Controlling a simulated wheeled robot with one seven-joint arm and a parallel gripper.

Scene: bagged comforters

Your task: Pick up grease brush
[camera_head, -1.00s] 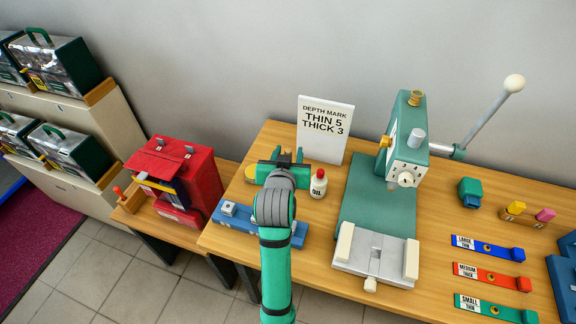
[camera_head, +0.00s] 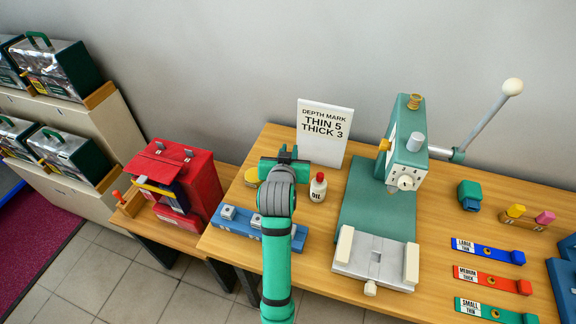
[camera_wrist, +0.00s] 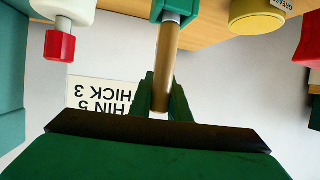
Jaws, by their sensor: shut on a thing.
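The grease brush has a brown, round handle (camera_wrist: 168,60) with a green part (camera_wrist: 176,10) at its far end in the wrist view. My gripper (camera_wrist: 163,98) is shut on the handle, with its dark green fingers on either side. In the head view my gripper (camera_head: 286,155) is above the left part of the table, in front of the sign, and my wrist hides most or all of the brush. A yellow grease tin (camera_head: 251,178) sits just left of my gripper and also shows in the wrist view (camera_wrist: 256,16).
A white and red oil bottle (camera_head: 318,188) stands close on the right. A blue block (camera_head: 240,224) with metal pieces lies in front. The depth sign (camera_head: 322,135) stands behind. The green press (camera_head: 372,215) is to the right, the red box (camera_head: 190,180) to the left.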

